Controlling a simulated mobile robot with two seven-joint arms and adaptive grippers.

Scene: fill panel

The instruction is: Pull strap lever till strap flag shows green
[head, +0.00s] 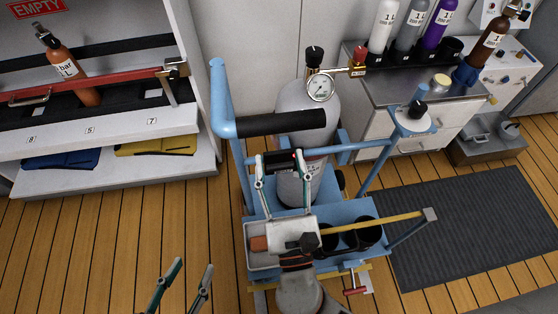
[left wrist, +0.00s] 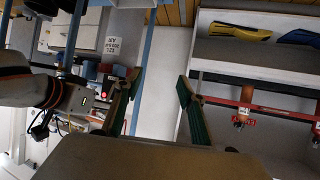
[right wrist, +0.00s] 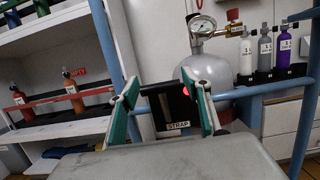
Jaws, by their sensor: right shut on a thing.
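The gas cylinder (head: 305,105) stands upright on the blue cart (head: 340,212). A black strap lever (right wrist: 168,105) is between the fingers of my right gripper (head: 280,172), which is shut on it in front of the cylinder. A label reading STRAP (right wrist: 178,125) sits just below it. A small red spot, which looks like the strap flag (right wrist: 186,91), shows beside the right finger; no green flag shows. The fingers partly hide the strap parts. My left gripper (head: 195,266) is open and empty, low and left of the cart; its spread fingers show in the left wrist view (left wrist: 159,78).
The cart's handle with a black grip (head: 280,124) rises behind my right gripper. A shelf rack (head: 110,130) with a red bar (head: 90,87) stands at the left. A cabinet with several bottles (head: 415,30) is at the back right. A dark mat (head: 470,225) lies right.

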